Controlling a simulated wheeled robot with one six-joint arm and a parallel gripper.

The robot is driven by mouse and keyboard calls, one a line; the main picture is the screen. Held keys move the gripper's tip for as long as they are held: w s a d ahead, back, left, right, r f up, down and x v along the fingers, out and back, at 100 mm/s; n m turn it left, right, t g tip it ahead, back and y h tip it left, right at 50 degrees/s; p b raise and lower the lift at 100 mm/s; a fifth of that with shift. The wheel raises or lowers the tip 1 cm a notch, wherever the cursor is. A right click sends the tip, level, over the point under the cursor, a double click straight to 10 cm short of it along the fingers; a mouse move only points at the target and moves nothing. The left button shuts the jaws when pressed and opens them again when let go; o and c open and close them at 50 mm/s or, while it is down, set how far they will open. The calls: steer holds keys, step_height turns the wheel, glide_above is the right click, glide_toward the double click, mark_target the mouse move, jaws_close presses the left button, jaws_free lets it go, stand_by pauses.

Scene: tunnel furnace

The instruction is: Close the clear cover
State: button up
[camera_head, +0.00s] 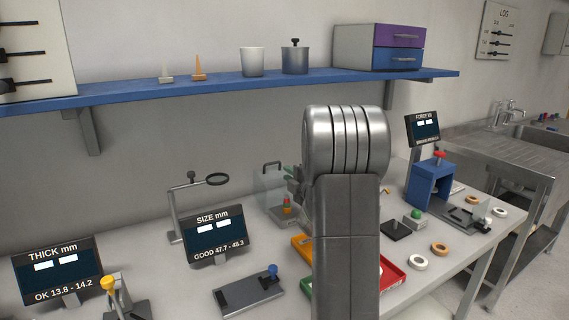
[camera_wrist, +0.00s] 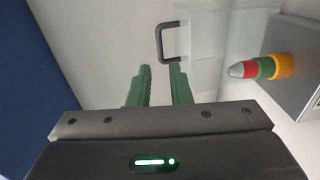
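The clear cover (camera_head: 265,188) is a see-through panel with a dark handle (camera_head: 271,163) at its top, on the bench left of my arm. In the wrist view the cover (camera_wrist: 205,45) is pale, and its dark U-shaped handle (camera_wrist: 161,42) lies just beyond my fingertips. My gripper (camera_wrist: 160,67) has two green fingers standing apart with nothing between them. They appear short of the handle, not around it. In the head view my arm hides most of the gripper and the area right of the cover. The cover's exact tilt is hard to tell.
A red, green and orange stack (camera_wrist: 262,68) on a grey box (camera_wrist: 300,45) stands right of the fingers. A size display (camera_head: 216,235) and magnifier stand (camera_head: 178,210) are left of the cover. A blue shelf (camera_head: 200,92) runs above. A blue press (camera_head: 431,185) stands right.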

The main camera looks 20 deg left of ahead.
mark_target(271, 170)
steer(key=p+x, duration=0.2)
steer(key=x, duration=1.1)
steer(key=shift+c, duration=0.5)
jaws_close()
